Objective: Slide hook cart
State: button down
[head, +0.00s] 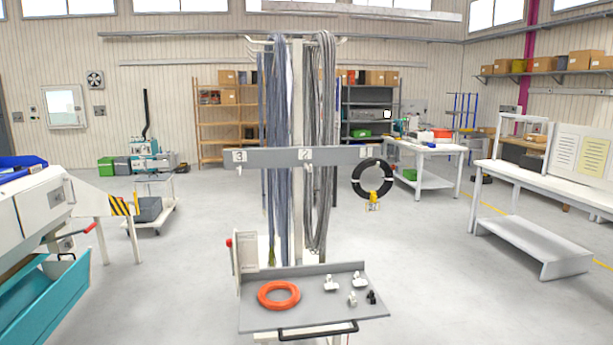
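The hook cart (298,215) stands upright in the middle of the head view. Long grey cable bundles (278,150) hang from the hooks at its top. A grey crossbar (270,158) with small number labels runs across it. A grey tray (315,312) is at its front, with a black handle (318,330) along the near edge. An orange coil (262,301) and several small white and black fittings (352,299) lie on the tray. A black coil (357,184) with a yellow piece (374,199) appears at the crossbar's right end. My gripper is not in view.
A white machine with a teal bin (45,300) stands at the left. A small trolley (150,208) is behind it. White benches (540,180) are at the right, with a low step (533,245). Grey floor is clear on both sides of the cart.

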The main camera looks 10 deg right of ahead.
aim_at(298, 258)
jog(key=u, duration=0.1)
jog(key=i, duration=0.85)
jog(key=z, duration=0.5)
jog(key=k, duration=0.3)
jog(key=u, duration=0.05)
